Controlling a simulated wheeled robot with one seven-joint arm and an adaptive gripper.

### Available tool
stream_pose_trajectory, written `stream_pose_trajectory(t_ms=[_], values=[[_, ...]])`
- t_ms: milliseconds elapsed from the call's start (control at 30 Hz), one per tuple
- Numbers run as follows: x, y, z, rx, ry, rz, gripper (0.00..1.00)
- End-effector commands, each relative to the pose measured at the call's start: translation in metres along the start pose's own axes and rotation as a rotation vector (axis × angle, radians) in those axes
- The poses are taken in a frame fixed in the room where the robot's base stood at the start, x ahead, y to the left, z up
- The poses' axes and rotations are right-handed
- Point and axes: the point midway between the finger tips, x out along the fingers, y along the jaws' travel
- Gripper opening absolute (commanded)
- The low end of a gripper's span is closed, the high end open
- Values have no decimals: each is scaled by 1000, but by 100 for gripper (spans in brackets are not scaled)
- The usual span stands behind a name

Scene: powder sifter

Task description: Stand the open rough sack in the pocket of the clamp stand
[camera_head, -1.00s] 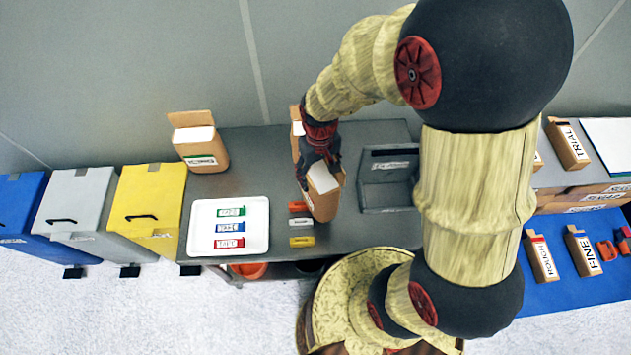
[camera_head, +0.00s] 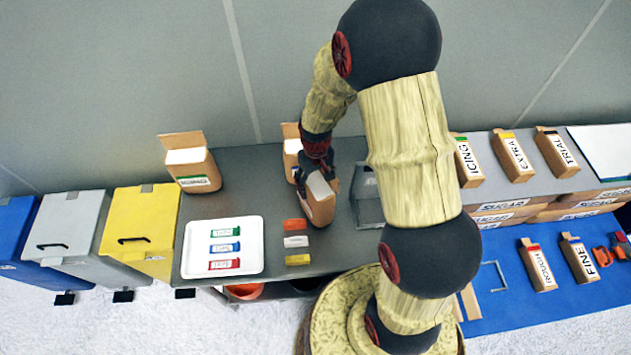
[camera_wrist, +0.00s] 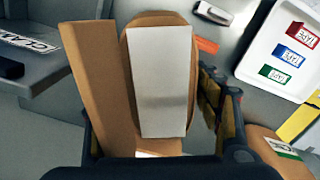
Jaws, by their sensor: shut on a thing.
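My gripper (camera_head: 318,172) is shut on an open brown sack (camera_head: 318,208) with a raised flap and a white top inside. No label on this sack is readable. In the wrist view the held sack (camera_wrist: 118,125) fills the middle, its flap to the left, with my gripper's fingers on either side. The grey clamp stand (camera_head: 366,196) is just right of the sack in the head view, partly hidden by my arm, so its pocket is not clear. In the wrist view the stand (camera_wrist: 40,65) shows at the left edge, apart from the sack.
Another open sack (camera_head: 290,135) stands behind my gripper, and one with a green label (camera_head: 198,178) is at the back left. A white tray (camera_head: 250,262) and coloured tags (camera_head: 296,241) are in front. Sacks marked ROUGH (camera_head: 538,268) and FINE (camera_head: 580,262) are on the blue mat (camera_head: 510,308).

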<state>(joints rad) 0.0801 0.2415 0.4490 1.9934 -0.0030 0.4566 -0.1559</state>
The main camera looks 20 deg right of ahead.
Motion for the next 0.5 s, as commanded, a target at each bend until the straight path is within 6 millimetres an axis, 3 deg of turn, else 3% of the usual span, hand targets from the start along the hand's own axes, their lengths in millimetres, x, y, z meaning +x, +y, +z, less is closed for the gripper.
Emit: stream_pose_trajectory(t_ms=[133, 500], values=[[14, 0, -1, 0, 1, 0, 3], [18, 0, -1, 0, 3, 0, 3]])
